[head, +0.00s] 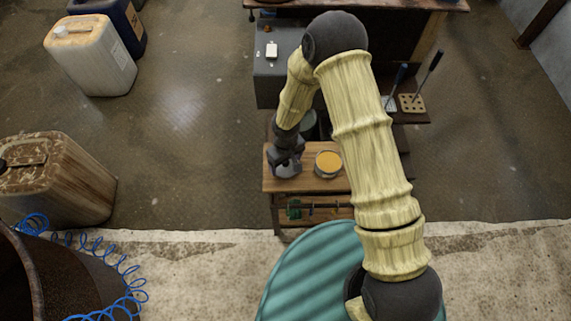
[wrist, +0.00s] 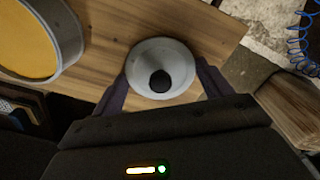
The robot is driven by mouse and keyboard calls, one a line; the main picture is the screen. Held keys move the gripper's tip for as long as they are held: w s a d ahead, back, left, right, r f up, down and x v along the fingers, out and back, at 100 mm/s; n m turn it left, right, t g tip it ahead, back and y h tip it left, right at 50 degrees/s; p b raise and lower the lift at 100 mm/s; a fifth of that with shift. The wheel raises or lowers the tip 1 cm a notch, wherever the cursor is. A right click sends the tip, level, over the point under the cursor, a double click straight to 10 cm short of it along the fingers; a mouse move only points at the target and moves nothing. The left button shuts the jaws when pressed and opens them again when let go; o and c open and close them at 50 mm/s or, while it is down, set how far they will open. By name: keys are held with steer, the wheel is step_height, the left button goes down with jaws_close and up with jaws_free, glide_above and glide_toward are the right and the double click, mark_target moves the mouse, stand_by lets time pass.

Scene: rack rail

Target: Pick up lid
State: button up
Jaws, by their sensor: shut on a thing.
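The lid (wrist: 160,57) is a round grey disc with a black knob in its middle. In the wrist view it sits between the two fingers of my gripper (wrist: 161,82), which is shut on it. In the head view my gripper (head: 286,160) is over the left part of the wooden shelf top, and the lid (head: 287,172) shows just below it, partly hidden. I cannot tell whether the lid touches the wood. A round pot with orange contents (head: 328,162) stands to the right of my gripper; it also shows at the upper left of the wrist view (wrist: 38,40).
The wooden top (head: 310,184) is narrow, with a lower shelf holding a green item (head: 293,208). A grey box (head: 275,65) stands behind. Jerrycans (head: 90,55) stand at the left. Tools stand in a holder (head: 411,103) at the right.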

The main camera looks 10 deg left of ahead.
step_height(320, 180, up, 10)
steer(key=shift+p, duration=0.3)
stand_by(0.3)
stand_by(0.4)
